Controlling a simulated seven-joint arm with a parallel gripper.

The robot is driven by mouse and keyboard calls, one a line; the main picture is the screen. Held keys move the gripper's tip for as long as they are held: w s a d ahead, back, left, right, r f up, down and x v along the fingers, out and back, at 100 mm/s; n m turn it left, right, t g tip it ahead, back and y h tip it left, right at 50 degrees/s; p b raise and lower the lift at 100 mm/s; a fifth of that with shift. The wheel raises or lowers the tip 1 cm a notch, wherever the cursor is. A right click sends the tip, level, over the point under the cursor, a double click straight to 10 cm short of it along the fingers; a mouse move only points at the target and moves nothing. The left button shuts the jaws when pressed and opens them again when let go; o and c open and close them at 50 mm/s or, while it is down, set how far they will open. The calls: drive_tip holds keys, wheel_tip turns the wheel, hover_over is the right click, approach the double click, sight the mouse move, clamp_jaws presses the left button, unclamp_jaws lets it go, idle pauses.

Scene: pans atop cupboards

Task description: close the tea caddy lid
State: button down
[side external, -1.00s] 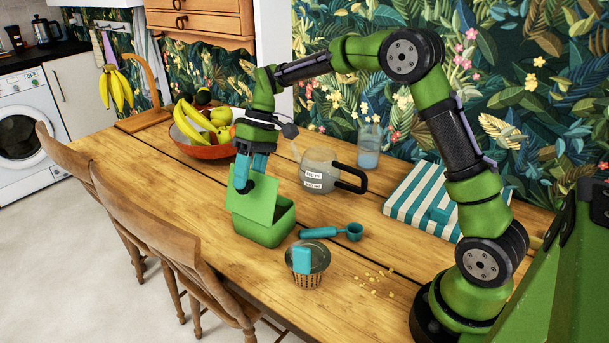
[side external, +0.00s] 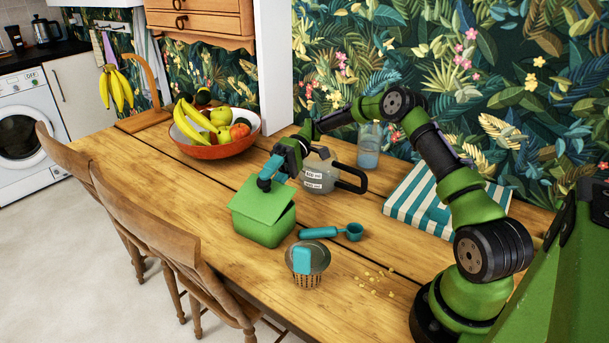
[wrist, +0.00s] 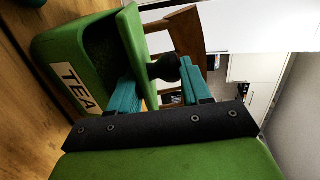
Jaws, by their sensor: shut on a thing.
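The green tea caddy (side external: 262,236) stands on the wooden table, and its green lid (side external: 262,206) lies over the top, tilted, with a narrow gap at the right side. In the wrist view the caddy (wrist: 58,50) shows its TEA label and dark inside, with the lid (wrist: 131,48) partly raised. My gripper (side external: 270,180) is at the lid's upper back edge. In the wrist view its teal fingers (wrist: 160,82) are either side of the lid's dark knob (wrist: 166,68), shut on it. The knob is hidden in the side view.
A fruit bowl (side external: 222,150) is behind left, a striped cloth (side external: 440,205) at right. Bare table lies left of the caddy.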

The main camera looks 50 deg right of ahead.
drive_tip(key=shift+d+f, duration=0.35)
drive_tip(key=shift+f, duration=0.55)
drive_tip(key=c, duration=0.7)
unclamp_jaws()
drive_tip(key=v, duration=0.2)
drive_tip(key=shift+d, duration=0.35)
drive_tip(key=shift+w+d+r, duration=0.1)
drive_tip(key=shift+r, duration=3.65)
